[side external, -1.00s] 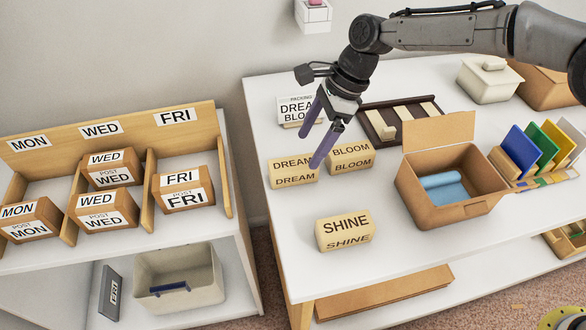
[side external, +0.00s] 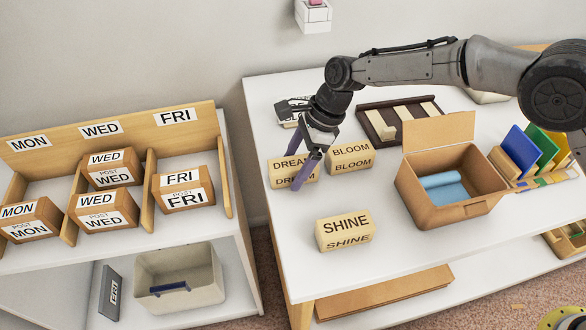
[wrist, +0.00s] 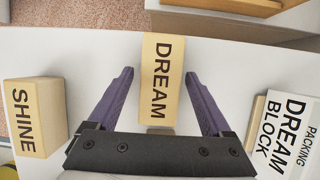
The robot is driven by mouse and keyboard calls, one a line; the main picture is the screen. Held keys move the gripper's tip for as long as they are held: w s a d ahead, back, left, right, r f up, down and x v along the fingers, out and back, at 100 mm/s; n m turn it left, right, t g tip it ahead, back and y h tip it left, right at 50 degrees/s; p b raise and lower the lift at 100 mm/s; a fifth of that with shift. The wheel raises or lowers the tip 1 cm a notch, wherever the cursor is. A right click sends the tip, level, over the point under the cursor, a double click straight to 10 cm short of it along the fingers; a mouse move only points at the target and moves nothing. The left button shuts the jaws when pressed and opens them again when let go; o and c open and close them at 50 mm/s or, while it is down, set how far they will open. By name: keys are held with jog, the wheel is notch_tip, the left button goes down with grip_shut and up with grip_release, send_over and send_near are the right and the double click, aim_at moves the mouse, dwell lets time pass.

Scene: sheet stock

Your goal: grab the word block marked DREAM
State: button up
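The cream word block marked DREAM (side external: 284,173) stands on the white table, left of the BLOOM block (side external: 350,158). It also shows in the wrist view (wrist: 161,80), between the two purple fingers. My gripper (side external: 297,172) is open, with one finger in front of the block in the side view. In the wrist view my gripper (wrist: 161,78) has one finger on each side of the block, with gaps showing. A third block, SHINE (side external: 345,230), stands nearer the table's front. It shows at the left in the wrist view (wrist: 36,118).
A white card reading PACKING DREAM BLOCK (wrist: 286,135) stands beside the block. An open brown box (side external: 450,206) with blue cloth is at the right. A dark tray (side external: 378,136) lies behind. The table between SHINE and the box is clear.

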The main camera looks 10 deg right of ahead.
grip_shut()
jog(key=shift+r, duration=0.15)
